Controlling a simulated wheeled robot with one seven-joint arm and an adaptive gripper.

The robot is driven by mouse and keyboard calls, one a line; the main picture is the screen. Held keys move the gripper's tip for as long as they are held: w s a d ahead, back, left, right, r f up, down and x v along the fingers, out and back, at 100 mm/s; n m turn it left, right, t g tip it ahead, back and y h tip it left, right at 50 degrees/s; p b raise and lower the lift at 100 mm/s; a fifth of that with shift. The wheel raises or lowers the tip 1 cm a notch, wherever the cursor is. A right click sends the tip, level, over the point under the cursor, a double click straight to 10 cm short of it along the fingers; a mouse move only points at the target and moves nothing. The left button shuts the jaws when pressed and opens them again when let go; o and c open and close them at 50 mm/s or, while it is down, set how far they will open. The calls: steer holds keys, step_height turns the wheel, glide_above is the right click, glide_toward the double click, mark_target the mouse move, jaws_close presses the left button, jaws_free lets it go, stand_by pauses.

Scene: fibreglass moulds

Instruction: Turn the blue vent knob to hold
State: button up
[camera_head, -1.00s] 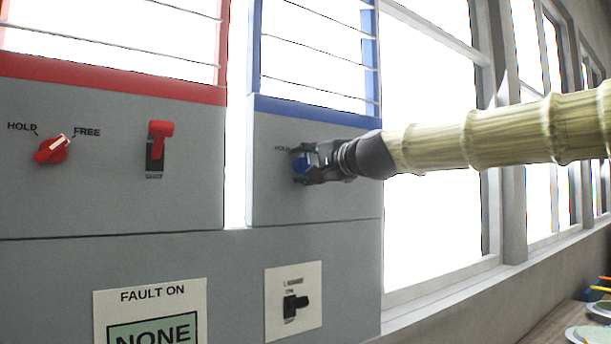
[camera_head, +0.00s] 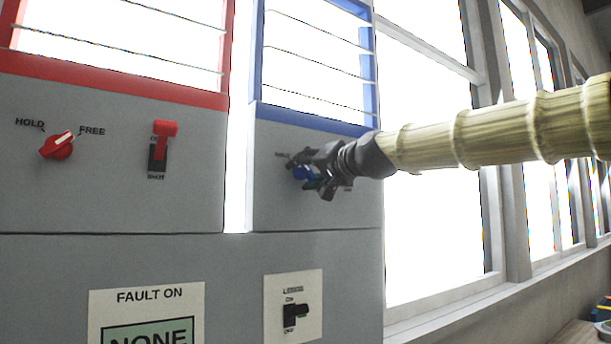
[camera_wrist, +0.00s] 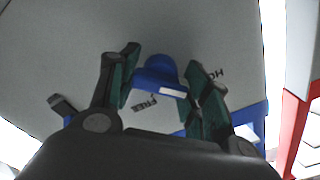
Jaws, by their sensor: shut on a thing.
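The blue vent knob (camera_head: 302,173) is on the grey panel under the blue-framed louvres, partly hidden by my gripper (camera_head: 307,172). In the wrist view the blue knob (camera_wrist: 160,75) sits between the two green-padded fingers of my gripper (camera_wrist: 165,75), which is shut on it. The knob has a white mark on its near edge. A FREE label (camera_wrist: 144,103) lies below left of the knob and a partly covered HOLD label (camera_wrist: 214,74) lies to its right. Exactly where the white mark points is hard to tell.
A red knob (camera_head: 57,146) points toward FREE on the left panel, beside a red-handled switch (camera_head: 160,148). Below are a FAULT ON display (camera_head: 150,318) reading NONE and a black louvre switch (camera_head: 295,314). Bright windows are at the right.

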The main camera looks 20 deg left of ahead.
steer(key=shift+f, duration=0.2)
stand_by(0.3)
steer(key=o, duration=0.8)
steer(key=shift+o, duration=1.1)
steer(key=shift+r, duration=0.1)
steer(key=v, duration=1.2)
